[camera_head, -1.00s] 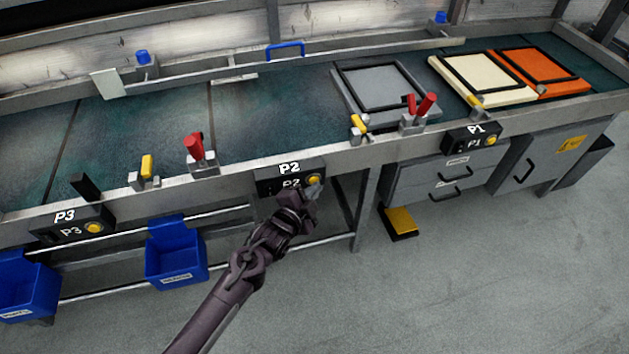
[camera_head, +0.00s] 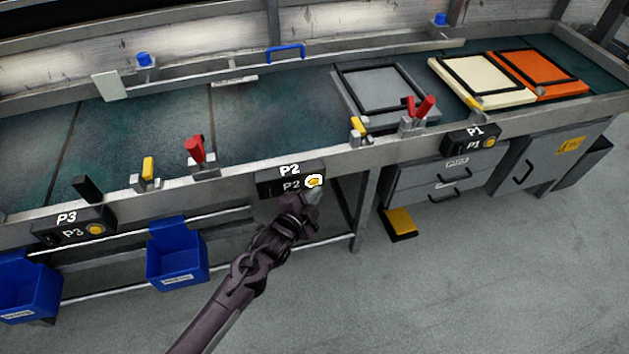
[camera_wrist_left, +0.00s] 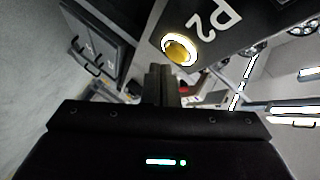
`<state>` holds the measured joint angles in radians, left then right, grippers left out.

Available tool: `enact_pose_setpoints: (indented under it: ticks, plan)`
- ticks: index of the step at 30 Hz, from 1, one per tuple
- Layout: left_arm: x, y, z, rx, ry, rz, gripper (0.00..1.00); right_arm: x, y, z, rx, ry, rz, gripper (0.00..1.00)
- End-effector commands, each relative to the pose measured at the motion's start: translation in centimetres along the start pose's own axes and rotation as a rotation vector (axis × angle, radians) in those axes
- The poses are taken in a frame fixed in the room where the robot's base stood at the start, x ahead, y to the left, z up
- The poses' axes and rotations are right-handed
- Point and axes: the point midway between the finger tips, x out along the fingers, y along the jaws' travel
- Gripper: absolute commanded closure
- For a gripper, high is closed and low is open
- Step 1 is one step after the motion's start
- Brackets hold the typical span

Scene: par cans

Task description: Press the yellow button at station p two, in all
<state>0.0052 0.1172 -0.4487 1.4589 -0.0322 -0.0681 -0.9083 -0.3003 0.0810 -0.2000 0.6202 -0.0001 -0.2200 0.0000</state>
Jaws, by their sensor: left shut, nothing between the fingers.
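The P2 station box (camera_head: 290,178) hangs on the front edge of the bench. Its yellow button (camera_head: 314,181) has a bright white ring around it. The button also shows large in the left wrist view (camera_wrist_left: 179,49), with the ring lit. My left gripper (camera_head: 312,194) is shut and empty, with its tips just below the button in the head view. In the left wrist view its shut fingers (camera_wrist_left: 160,76) end close beside the button, and a gap shows between them there. My right gripper is not in view.
Station boxes P3 (camera_head: 72,226) and P1 (camera_head: 471,140) have yellow buttons without a lit ring. Red and yellow clamps stand along the bench edge. A blue bin (camera_head: 176,262) hangs below at left. The floor in front is clear.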

Motion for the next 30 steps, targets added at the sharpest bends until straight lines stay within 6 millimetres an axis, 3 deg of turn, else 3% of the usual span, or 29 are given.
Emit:
enact_pose_setpoints:
  ticks: [11, 30]
  plan:
    - [-0.3, 0.2, -0.2, 0.0, 0.001, 0.001, 1.0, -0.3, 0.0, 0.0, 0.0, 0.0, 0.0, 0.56]
    - [-3.7, 2.7, -2.7, 0.0, 0.0, 0.001, 1.0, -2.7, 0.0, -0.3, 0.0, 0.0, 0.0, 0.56]
